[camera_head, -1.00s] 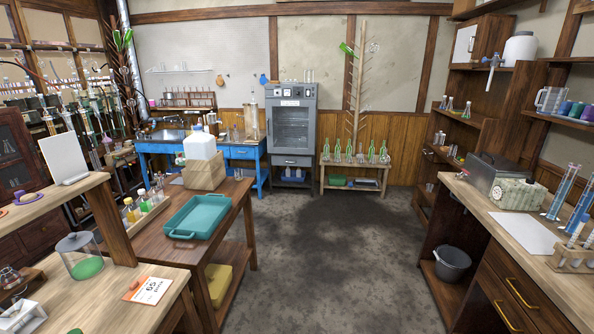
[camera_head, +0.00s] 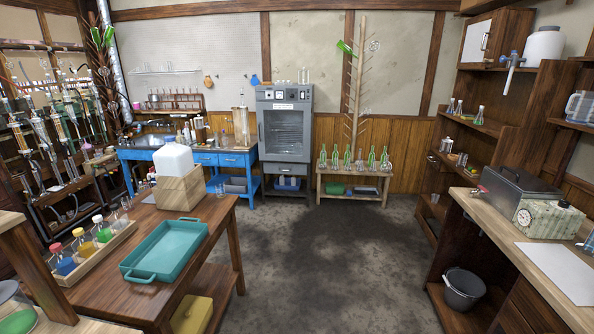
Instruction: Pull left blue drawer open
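A blue workbench (camera_head: 254,157) with a sink stands against the back wall, left of the grey oven. Two blue drawer fronts show below its top. The left blue drawer (camera_head: 206,159) looks shut, its front about flush with the one beside it. The right blue drawer (camera_head: 233,160) also looks shut. The drawer handles are too small to make out clearly. The white container in the wooden crate hides part of the bench's left front. Neither of my grippers is in view.
A wooden table (camera_head: 214,240) with a teal tray (camera_head: 164,252), a bottle rack (camera_head: 95,255) and a wooden crate (camera_head: 180,189) stands at left front. A grey oven (camera_head: 284,135) adjoins the bench. A counter (camera_head: 510,235) runs along the right. The middle floor is clear.

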